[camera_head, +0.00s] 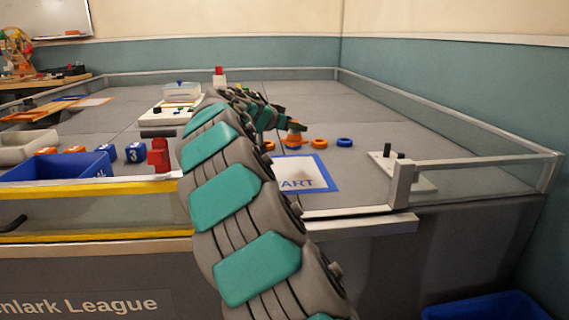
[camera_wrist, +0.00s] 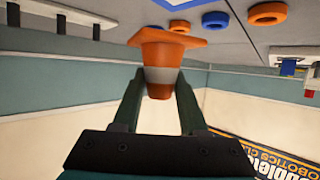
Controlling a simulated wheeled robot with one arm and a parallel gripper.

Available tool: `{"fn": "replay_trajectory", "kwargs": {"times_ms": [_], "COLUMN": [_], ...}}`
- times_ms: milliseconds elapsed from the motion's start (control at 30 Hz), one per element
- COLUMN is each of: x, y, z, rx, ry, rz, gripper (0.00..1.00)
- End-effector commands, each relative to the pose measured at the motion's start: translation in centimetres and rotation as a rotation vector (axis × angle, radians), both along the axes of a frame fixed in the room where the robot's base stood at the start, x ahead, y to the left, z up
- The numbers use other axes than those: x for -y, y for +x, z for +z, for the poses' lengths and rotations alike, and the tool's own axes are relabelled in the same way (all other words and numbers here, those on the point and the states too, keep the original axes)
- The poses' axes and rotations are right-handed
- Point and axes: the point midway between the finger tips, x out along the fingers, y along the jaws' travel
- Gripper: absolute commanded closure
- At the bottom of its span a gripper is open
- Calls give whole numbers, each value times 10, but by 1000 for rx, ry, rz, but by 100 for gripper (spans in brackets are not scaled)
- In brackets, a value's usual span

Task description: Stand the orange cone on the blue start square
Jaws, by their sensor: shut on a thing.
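The orange cone (camera_wrist: 160,53) has a pale band and a square base. My gripper (camera_wrist: 159,78) is shut on it, one finger on each side, in the wrist view. That view is upside down, so the cone is base down. In the head view the cone (camera_head: 294,140) shows small under my gripper (camera_head: 290,129), at the far edge of the blue start square. The blue-bordered start square (camera_head: 318,174) has a white middle with lettering, partly hidden by my arm. I cannot tell whether the cone's base touches the mat.
Orange and blue rings (camera_head: 319,143) lie just beyond the square. A plate with black pegs (camera_head: 402,170) is to the right, beside the low rail (camera_head: 480,161). A blue bin (camera_head: 62,168) and a red block (camera_head: 158,156) are at left.

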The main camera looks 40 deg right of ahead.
Motion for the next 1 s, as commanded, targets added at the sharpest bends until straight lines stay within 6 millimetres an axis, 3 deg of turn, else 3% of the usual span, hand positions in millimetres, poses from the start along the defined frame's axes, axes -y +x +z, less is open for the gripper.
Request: {"fn": "replay_trajectory", "kwargs": {"times_ms": [233, 533, 700, 967, 1000], "x": [0, 0, 1, 0, 0], "y": [-1, 0, -1, 0, 0], "z": [-42, -66, -91, -97, -97], "rx": [-6, -3, -4, 0, -1], "ry": [0, -1, 0, 0, 1], "rz": [-1, 1, -3, -1, -1], "gripper": [100, 100, 100, 100, 54]}}
